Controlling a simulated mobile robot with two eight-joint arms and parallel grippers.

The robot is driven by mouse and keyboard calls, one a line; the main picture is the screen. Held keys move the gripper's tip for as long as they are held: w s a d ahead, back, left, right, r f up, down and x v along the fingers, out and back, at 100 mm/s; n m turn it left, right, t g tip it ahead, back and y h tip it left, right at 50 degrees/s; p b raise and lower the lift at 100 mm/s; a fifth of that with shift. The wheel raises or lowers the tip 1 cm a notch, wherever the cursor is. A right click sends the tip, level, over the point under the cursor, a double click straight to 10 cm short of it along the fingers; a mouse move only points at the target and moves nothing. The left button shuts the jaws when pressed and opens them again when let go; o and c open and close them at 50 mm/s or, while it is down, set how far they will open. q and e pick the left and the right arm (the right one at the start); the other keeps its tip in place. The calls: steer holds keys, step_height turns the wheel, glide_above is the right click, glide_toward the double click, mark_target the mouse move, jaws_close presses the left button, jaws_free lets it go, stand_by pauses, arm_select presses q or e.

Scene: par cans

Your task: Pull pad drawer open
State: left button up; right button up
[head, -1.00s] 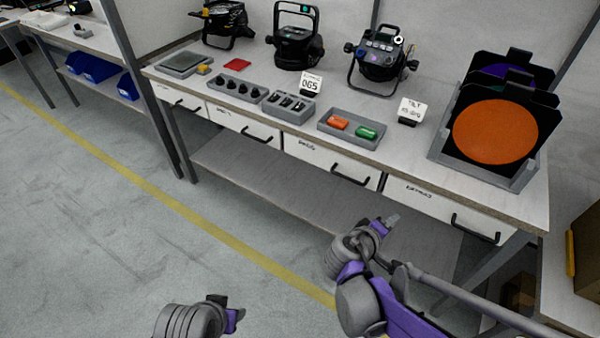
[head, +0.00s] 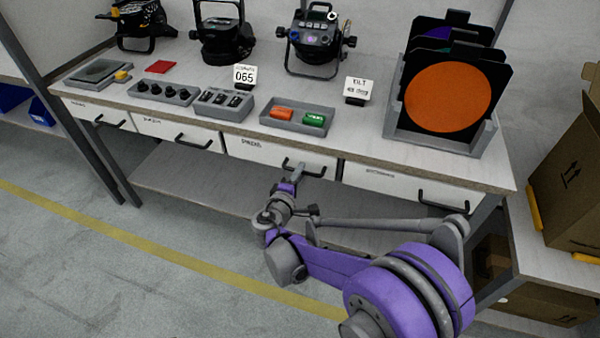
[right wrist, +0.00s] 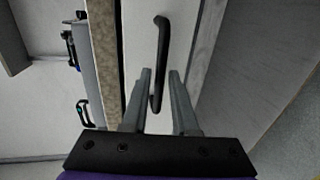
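A row of white drawers runs under the bench top, each with a black bar handle, all looking shut. Their labels are too blurred to read surely, so I cannot tell which is the pad drawer. My right gripper (head: 297,173) is at the handle (head: 310,169) of the third drawer from the left (head: 262,153). In the right wrist view my right gripper (right wrist: 160,73) is open, its fingers on either side of one end of the black handle (right wrist: 161,40), not clamped on it. My left gripper is out of view.
The bench top (head: 345,133) holds a grey tray (head: 292,127) with an orange and a green piece, and a rack of filter frames with an orange disc (head: 447,96). A lower shelf (head: 190,180) lies below the drawers. Cardboard boxes (head: 570,185) stand at the right.

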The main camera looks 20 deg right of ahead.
steer(key=shift+w+d+f, duration=0.1)
steer(key=shift+w+d, duration=0.25)
steer(key=shift+w, duration=0.2)
jaws_close()
stand_by(1.1)
